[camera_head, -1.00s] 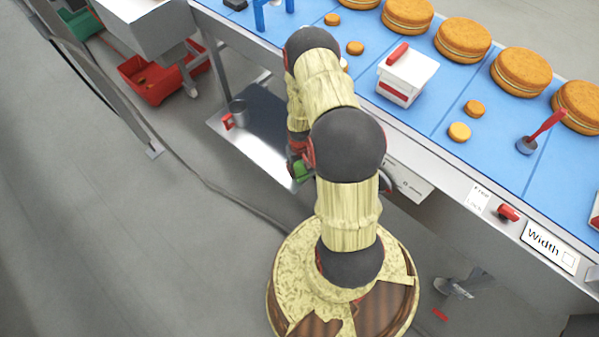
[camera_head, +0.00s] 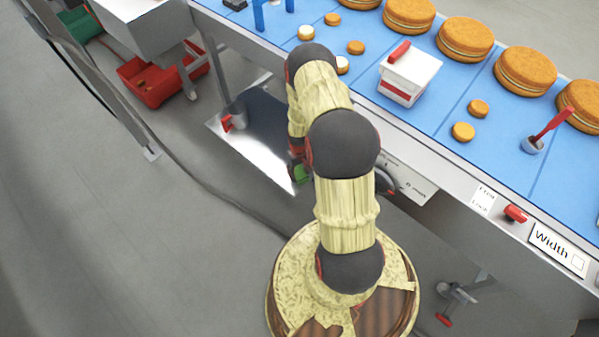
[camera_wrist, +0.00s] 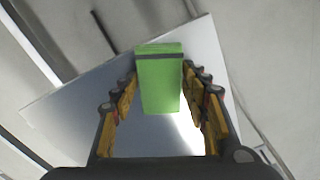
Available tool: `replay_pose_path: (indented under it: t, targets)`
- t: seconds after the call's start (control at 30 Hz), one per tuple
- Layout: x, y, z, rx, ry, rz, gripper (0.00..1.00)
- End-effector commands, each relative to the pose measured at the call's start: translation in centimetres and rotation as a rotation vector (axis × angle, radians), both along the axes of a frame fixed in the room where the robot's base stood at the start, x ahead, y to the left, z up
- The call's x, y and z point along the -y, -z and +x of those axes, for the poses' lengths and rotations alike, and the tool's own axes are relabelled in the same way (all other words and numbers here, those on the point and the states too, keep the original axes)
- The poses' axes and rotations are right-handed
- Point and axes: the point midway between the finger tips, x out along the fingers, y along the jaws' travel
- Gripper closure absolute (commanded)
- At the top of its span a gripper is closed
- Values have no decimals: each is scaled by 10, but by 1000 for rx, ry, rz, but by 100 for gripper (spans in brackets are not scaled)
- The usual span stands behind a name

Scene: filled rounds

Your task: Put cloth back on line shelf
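A green block-shaped cloth (camera_wrist: 160,85) with a dark band near one end sits between the fingers of my gripper (camera_wrist: 160,72) in the wrist view. The fingertips lie against its two sides, so my gripper appears shut on it. The metal line shelf (camera_wrist: 75,105) spreads behind and below the cloth; whether they touch I cannot tell. In the head view the cloth (camera_head: 301,174) is a small green patch beside my arm, over the right side of the shelf (camera_head: 262,122). My arm hides most of my gripper there.
A metal cup (camera_head: 237,114) with a red handle stands at the shelf's left end. A red crate (camera_head: 165,80) stands on the floor.

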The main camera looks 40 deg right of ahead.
Motion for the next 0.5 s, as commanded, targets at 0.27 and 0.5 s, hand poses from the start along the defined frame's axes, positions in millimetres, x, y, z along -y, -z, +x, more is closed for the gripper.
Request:
replay_pose_path:
  t: [0.27,0.5]
  targets:
    - [0,0,0,0,0,0,39]
    - [0,0,0,0,0,0,37]
